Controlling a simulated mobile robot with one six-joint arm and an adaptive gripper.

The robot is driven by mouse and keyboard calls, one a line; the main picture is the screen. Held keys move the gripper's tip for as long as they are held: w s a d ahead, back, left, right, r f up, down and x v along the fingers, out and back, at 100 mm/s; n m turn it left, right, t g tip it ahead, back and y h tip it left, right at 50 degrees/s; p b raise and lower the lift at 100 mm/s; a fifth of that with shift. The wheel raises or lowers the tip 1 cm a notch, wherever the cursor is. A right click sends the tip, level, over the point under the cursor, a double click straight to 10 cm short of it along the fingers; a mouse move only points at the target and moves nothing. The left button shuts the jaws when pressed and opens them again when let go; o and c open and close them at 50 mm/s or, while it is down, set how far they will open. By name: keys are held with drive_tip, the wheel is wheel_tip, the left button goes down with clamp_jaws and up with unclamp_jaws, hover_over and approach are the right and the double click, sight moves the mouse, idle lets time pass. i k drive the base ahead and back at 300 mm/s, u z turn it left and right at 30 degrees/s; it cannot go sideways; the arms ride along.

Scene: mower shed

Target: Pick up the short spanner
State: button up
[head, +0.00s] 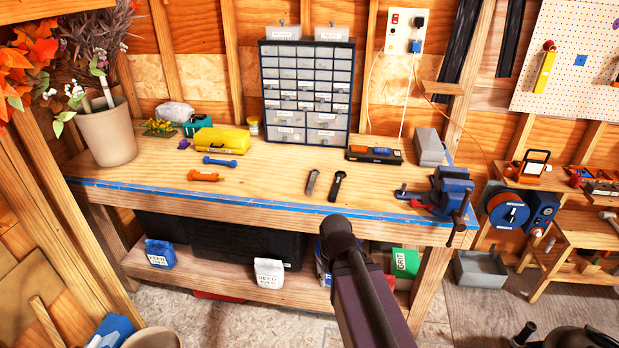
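Two slim dark tools lie side by side near the front middle of the bench. The left one, a grey tool (311,183), looks slightly shorter than the black tool (337,186) to its right. They may be spanners, but they are too small to tell, and I cannot say for sure which is the short spanner. A small blue tool (220,162) and an orange tool (202,176) lie further left. My dark arm rises from the bottom of the head view and ends in front of the bench's front edge. My gripper's fingers do not show.
The wooden bench (270,185) has a blue-taped front edge. A drawer cabinet (306,92) stands at the back, with a yellow case (220,140) left of it. A blue vise (450,190) is at the right end, a plant pot (107,133) at the left. Bench space around the dark tools is clear.

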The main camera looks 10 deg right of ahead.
sight(315, 172)
drive_tip(key=z, duration=0.15)
drive_tip(key=i, duration=0.9)
drive_tip(key=z, duration=0.45)
